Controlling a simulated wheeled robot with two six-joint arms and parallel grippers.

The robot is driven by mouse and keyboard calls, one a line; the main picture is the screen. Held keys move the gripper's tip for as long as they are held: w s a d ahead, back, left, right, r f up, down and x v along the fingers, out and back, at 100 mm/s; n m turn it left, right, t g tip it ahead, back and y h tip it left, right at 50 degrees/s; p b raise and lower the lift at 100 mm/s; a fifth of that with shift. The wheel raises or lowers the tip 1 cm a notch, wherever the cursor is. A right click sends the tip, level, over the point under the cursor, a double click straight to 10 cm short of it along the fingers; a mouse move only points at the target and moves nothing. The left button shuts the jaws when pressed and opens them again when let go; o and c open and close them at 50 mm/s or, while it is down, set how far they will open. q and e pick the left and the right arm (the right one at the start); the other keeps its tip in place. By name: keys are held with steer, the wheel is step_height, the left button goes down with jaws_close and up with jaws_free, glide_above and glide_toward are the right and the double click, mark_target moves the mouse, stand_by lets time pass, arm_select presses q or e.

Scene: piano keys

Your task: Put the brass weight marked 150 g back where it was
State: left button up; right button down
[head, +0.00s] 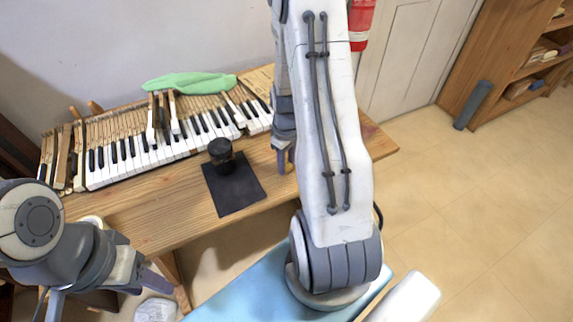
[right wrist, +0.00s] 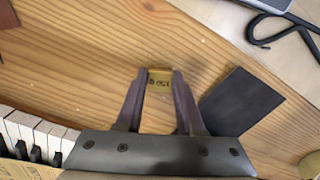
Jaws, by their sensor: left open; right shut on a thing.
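In the right wrist view a small brass weight (right wrist: 160,77) sits between the fingertips of my right gripper (right wrist: 158,84). Its face shows a marking that reads like 150 g, upside down. The gripper is shut on it over the wooden bench; I cannot tell if the weight touches the wood. In the head view the right gripper (head: 286,163) is partly hidden behind my right arm, and the weight is not visible there. My left gripper (head: 150,285) is open and empty at the lower left, in front of the bench.
A black mat (head: 237,195) lies on the bench (head: 170,210), with a dark round object (head: 221,152) at its far edge. The mat (right wrist: 242,102) is right of the gripper in the right wrist view. Piano keys (head: 130,165) line the back; a green cloth (head: 188,83) lies behind them.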

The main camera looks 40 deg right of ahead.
steer(key=shift+f, duration=0.6)
steer(key=shift+f, duration=0.1)
steer(key=shift+f, duration=0.15)
steer(key=c, duration=0.5)
jaws_free()
